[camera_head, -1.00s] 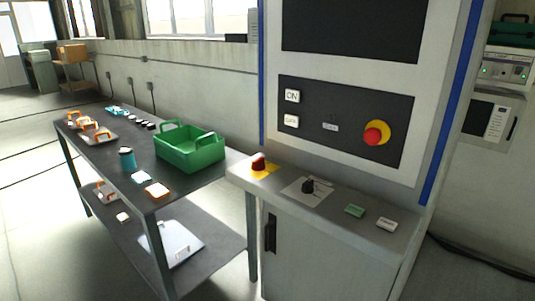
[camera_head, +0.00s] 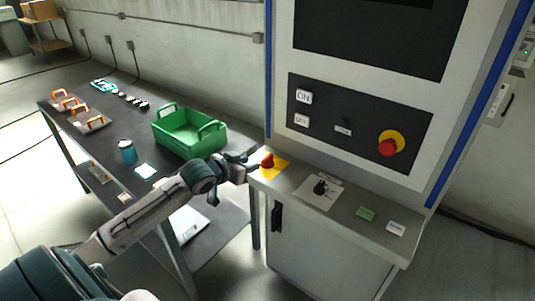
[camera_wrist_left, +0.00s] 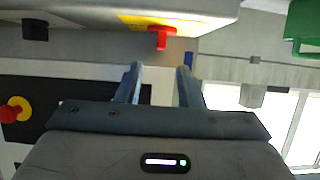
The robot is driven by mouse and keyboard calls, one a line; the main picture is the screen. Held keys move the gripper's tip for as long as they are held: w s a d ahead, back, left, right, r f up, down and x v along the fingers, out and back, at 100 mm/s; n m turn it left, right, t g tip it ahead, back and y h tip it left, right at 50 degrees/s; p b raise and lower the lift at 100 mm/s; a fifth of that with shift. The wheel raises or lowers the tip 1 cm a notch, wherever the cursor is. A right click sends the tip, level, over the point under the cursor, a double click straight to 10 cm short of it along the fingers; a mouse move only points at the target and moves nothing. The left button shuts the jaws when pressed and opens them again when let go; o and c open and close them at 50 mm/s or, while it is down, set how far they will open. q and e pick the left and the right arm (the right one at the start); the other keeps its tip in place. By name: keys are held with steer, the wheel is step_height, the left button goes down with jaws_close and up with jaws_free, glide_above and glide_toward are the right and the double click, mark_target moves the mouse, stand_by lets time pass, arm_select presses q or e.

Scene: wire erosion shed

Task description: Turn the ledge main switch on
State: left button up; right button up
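The ledge main switch (camera_head: 267,161) is a red handle on a yellow plate at the left end of the machine's ledge. It also shows in the left wrist view (camera_wrist_left: 160,40), just beyond the fingertips and roughly between them. My left gripper (camera_head: 253,170) is beside it, at the ledge's left end. In the left wrist view its two fingers (camera_wrist_left: 160,72) are apart with nothing between them, so it is open. They seem clear of the handle. My right gripper is not in view.
The ledge (camera_head: 342,212) also bears a black knob (camera_head: 320,187), a green label (camera_head: 366,214) and a white label (camera_head: 396,229). The upright panel has a red emergency button (camera_head: 388,147). A green crate (camera_head: 186,134) stands on the table (camera_head: 102,150) behind my left arm.

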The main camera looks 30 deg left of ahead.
mark_target(267, 157)
arm_select(q)
steer(key=p+x, duration=0.2)
steer(key=x, duration=0.7)
steer(key=shift+w, duration=0.45)
steer(key=shift+w+f+p, duration=0.2)
steer(key=shift+w+p, duration=0.15)
steer(key=shift+w, duration=0.1)
jaws_close()
